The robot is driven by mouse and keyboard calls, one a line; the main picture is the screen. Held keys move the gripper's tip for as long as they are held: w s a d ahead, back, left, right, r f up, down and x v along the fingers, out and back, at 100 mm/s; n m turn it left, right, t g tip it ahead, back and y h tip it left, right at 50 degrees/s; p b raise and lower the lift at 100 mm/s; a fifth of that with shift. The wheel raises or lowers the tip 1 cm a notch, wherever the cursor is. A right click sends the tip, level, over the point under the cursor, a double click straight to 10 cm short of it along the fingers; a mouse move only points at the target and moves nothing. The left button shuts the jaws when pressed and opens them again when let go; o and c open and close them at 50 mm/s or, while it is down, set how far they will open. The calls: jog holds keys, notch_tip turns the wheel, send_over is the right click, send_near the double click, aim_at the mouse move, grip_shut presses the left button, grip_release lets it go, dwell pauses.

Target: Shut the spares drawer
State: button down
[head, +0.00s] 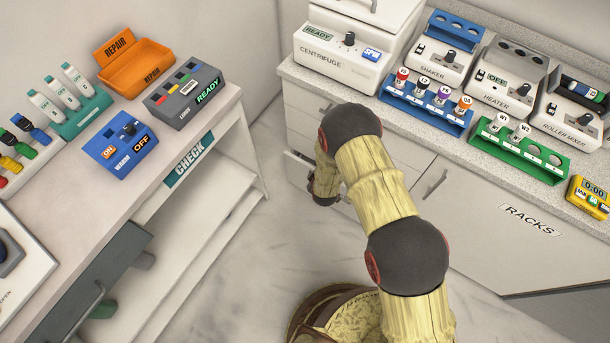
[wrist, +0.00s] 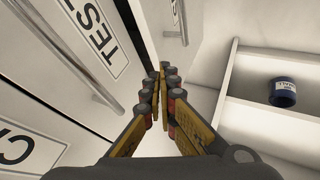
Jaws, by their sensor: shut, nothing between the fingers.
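No label reading "spares" can be read in either view. In the wrist view, a pale front (wrist: 200,42) with a metal handle and a cut-off label stands out past the fronts to its left; I cannot tell whether it is the spares drawer. My gripper (wrist: 163,78) is shut and empty, its fingertips just below that front in the picture; contact cannot be told. In the head view my arm hides most of this area, and the fingers cannot be made out. A dark grey front (head: 98,285) with a handle shows at the lower left, unlabelled in view.
Fronts labelled TEST (wrist: 95,32) and one starting with C (wrist: 22,150) are at left in the wrist view. An open shelf with a blue jar (wrist: 284,92) is at right. The right counter (head: 300,75) holds a centrifuge (head: 345,60) and racks. Clear floor (head: 270,230) lies between the furniture.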

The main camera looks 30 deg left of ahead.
aim_at(311, 168)
notch_tip(311, 168, down, 5)
jog(key=s+a+n+t+y, duration=0.1)
jog(key=a+n+t+y, duration=0.1)
jog(key=n, duration=0.1)
jog(key=s+d+f+n+t+y, duration=0.3)
jog(key=s+n+t+y, duration=0.2)
jog(key=s+n, duration=0.3)
jog(key=shift+m, duration=0.4)
jog(key=shift+w+d+r+b+x, duration=0.1)
jog(key=shift+w+d+b+x, duration=0.15)
jog(key=shift+b+x, duration=1.25)
jog(key=shift+w+d+r+b+x, duration=0.15)
jog(key=shift+d+b+x, duration=0.2)
jog(key=shift+x, duration=2.1)
jog(key=shift+w+d+r+b+x, duration=0.15)
jog(key=shift+b+x, duration=0.85)
jog(key=shift+x, duration=1)
jog(key=shift+w+d, duration=0.1)
jog(key=shift+w, duration=2.3)
jog(key=shift+s, duration=0.1)
